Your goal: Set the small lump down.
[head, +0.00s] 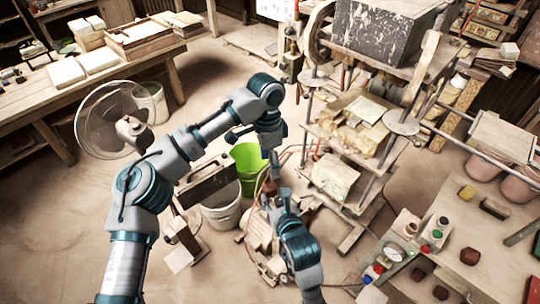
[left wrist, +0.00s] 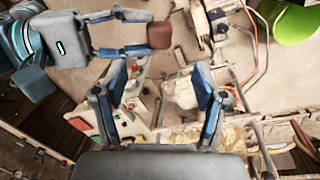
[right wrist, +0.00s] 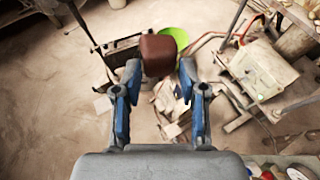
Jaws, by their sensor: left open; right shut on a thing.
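The small lump is a reddish-brown block. It shows in the head view (head: 270,188), the left wrist view (left wrist: 160,35) and the right wrist view (right wrist: 158,56). My right gripper (right wrist: 159,75) is shut on it, with one blue finger at each side, and holds it in the air. My left gripper (head: 273,160) is just above the lump in the head view. In the left wrist view my left gripper (left wrist: 162,80) is open, with nothing between its fingers.
A green bucket (head: 249,160) and a white bucket (head: 222,207) stand on the floor beside the arms. A shelved press frame (head: 335,178) stands to the right. The bench (head: 440,225) carries a gauge (head: 393,251) and buttons. Open floor lies to the left.

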